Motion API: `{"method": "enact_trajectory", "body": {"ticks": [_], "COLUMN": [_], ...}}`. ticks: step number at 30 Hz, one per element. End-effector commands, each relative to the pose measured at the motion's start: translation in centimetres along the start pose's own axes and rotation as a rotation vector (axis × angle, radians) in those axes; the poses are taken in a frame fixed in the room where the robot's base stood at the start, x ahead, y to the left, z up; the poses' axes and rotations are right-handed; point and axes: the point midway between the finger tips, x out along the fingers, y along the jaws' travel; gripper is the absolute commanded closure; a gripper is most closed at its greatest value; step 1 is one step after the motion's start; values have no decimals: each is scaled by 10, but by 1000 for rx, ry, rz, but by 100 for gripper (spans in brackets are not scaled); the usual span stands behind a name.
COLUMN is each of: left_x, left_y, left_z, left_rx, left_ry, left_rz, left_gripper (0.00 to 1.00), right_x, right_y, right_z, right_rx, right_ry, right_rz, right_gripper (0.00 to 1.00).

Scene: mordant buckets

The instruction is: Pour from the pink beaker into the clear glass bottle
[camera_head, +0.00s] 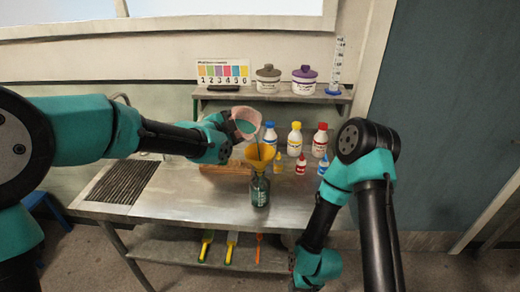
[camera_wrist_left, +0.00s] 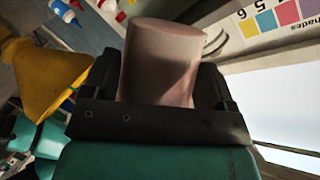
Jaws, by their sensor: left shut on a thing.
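The pink beaker (camera_head: 243,117) is gripped by my left gripper (camera_head: 228,132) and tilted, its mouth toward the yellow funnel (camera_head: 260,154). Teal liquid shows at its mouth, and a thin teal streak seems to run down toward the funnel. The funnel sits in the neck of the clear glass bottle (camera_head: 260,190), which stands upright on the bench with dark green contents. In the left wrist view the beaker (camera_wrist_left: 160,60) sits between the fingers, with the funnel (camera_wrist_left: 45,80) beside it. My right arm is folded at the right; its fingers cannot be made out.
Behind the funnel stand blue-capped (camera_head: 270,137), yellow-capped (camera_head: 295,140) and red-capped (camera_head: 320,141) bottles, with small dropper bottles in front. A shelf (camera_head: 330,97) above holds two lidded tubs and a graduated cylinder. Bare bench (camera_head: 180,205) lies left of the bottle.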

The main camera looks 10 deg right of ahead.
Motion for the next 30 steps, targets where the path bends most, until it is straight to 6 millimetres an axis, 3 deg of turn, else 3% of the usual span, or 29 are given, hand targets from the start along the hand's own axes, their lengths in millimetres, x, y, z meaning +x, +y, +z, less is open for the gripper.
{"method": "enact_trajectory", "body": {"ticks": [8,20,30], "left_x": [0,1,1], "left_y": [-1,1,1], "left_z": [0,4,4], "left_rx": [5,-182,-183], "left_ry": [0,17,18], "left_rz": [-2,65,65], "left_gripper": [54,54,54], "right_x": [0,0,0], "right_y": [0,0,0], "right_z": [0,0,0], "right_rx": [0,0,0], "right_ry": [0,0,0], "right_rz": [0,0,0], "right_gripper": [60,60,60]}}
